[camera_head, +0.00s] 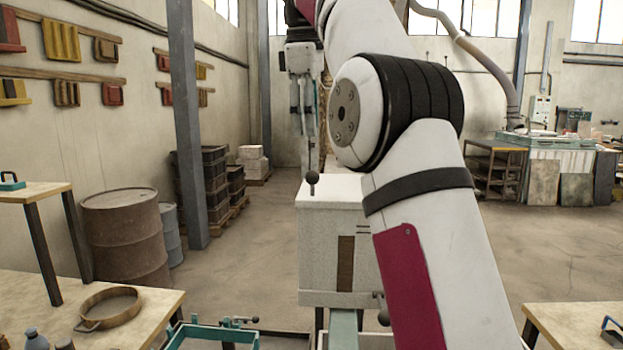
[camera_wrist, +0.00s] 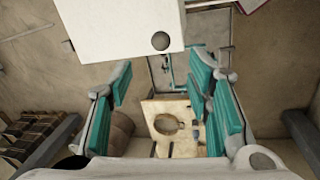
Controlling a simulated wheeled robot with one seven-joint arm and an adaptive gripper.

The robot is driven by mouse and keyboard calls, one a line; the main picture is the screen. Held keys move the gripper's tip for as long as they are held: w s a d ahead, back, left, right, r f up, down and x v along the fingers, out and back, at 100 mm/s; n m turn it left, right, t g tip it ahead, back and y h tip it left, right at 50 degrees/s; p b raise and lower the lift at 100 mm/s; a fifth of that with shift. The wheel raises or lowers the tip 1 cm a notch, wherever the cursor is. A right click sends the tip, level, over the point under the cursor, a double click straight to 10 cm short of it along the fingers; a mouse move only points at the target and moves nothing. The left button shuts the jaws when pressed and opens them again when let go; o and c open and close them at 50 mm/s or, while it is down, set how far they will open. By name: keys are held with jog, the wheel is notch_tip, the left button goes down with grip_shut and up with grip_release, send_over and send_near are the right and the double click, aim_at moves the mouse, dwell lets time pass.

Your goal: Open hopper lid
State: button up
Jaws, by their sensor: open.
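The hopper (camera_head: 325,245) is a pale, speckled box in the middle of the head view. Its lid (camera_head: 340,190) lies flat on top and looks shut. A dark ball-topped knob (camera_head: 313,178) stands on the lid's left part. In the wrist view the white lid (camera_wrist: 110,22) fills the top centre, with the round knob (camera_wrist: 160,41) near its lower edge. My arm hides the hopper's right side.
A wooden table (camera_head: 150,325) at lower left bears a round sieve-like ring (camera_head: 110,308). A teal-edged frame (camera_head: 215,335) stands low in front of the hopper. A rusty barrel (camera_head: 125,240) and a grey post (camera_head: 187,130) are at left. Open floor lies left of the hopper.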

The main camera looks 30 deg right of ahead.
aim_at(312, 176)
jog(key=f, duration=0.4)
jog(key=w+d+f+p, duration=0.1)
jog(key=f, duration=0.7)
jog(key=shift+w+d+f+p, duration=0.3)
jog(key=shift+f+p, duration=0.1)
grip_shut()
